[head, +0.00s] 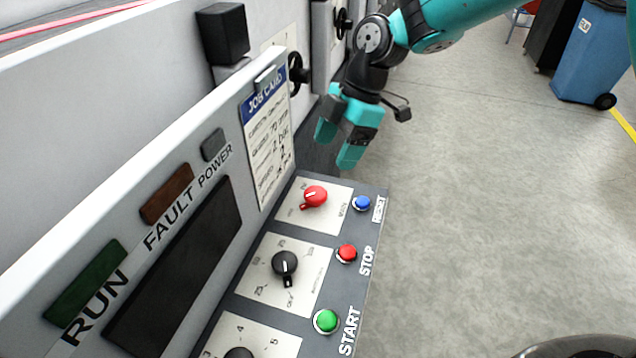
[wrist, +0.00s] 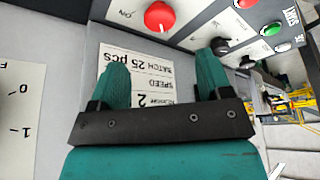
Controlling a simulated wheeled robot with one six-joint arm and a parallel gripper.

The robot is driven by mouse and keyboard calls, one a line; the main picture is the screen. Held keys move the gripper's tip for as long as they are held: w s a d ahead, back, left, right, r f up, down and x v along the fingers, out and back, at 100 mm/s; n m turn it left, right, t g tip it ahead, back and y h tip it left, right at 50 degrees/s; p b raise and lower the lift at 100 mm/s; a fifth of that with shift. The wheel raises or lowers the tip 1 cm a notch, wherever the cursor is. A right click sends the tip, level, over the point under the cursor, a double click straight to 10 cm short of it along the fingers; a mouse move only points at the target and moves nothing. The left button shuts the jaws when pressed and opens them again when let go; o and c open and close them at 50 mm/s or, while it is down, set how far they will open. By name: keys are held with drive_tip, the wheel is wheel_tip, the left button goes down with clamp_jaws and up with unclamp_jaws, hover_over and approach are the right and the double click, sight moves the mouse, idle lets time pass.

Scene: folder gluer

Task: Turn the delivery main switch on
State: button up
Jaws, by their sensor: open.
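A red rotary switch (head: 315,196) sits on a pale plate at the far end of the sloped control panel. A small red tab sticks out at its lower left; the small lettering around it is hard to read. I cannot tell from its lettering whether it is the delivery main switch. In the wrist view a red knob (wrist: 160,16) shows at the top, beyond my fingertips. My gripper (head: 338,143) is open and empty, above and beyond the red switch and apart from it. In the wrist view its two fingers (wrist: 163,78) stand apart before a printed card.
A black selector (head: 285,263) and blue (head: 363,203), red (head: 347,253) and green (head: 326,321) buttons share the panel. The job card (head: 268,130) stands upright behind it. A plate marked 0 and 1 (wrist: 15,115) is at the wrist view's left. Open floor lies right.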

sight(316, 192)
drive_tip(key=p+x, duration=0.2)
drive_tip(key=x, duration=0.7)
drive_tip(key=shift+f, duration=0.4)
drive_tip(key=c, duration=0.9)
